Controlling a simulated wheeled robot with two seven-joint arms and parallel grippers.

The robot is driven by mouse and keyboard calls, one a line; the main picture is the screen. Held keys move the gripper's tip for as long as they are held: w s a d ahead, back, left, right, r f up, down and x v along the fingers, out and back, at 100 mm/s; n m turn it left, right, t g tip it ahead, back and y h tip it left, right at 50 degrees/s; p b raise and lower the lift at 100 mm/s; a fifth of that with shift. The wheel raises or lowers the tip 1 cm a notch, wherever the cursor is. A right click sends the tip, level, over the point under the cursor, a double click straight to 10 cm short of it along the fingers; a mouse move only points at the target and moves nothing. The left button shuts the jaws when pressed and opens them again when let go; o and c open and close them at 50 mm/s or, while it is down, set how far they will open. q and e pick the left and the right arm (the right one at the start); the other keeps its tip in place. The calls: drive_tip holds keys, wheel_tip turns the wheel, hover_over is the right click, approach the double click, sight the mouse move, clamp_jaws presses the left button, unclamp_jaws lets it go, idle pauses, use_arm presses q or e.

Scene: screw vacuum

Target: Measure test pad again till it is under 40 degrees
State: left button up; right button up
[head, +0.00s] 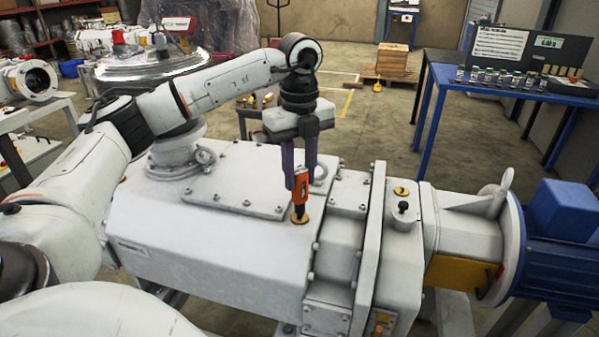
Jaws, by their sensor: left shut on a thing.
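My left gripper (300,182) reaches over the white vacuum pump housing (200,245) from the left. It is shut on an orange and black handheld tool (300,192), which is held upright. The tool's lower end meets or hovers just above a round brass-coloured pad (299,218) on top of the housing; I cannot tell if they touch. A second brass-coloured round plug (401,191) sits further right on the pump. No reading on the tool can be made out. My right gripper is not in view.
A blue table (432,92) at the back right carries several small bottles (495,77) and a dark panel with a display (546,43). A blue motor (565,235) sits at the pump's right end. Cardboard boxes (391,60) stand on a pallet behind. Open floor lies between.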

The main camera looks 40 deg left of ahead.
use_arm(q)
drive_tip(key=shift+f, duration=0.15)
wheel_tip(320, 180, up, 5)
drive_tip(key=p, duration=0.4)
drive_tip(key=shift+p, duration=0.3)
drive_tip(key=shift+r, duration=1.1)
drive_tip(key=shift+f, duration=0.1)
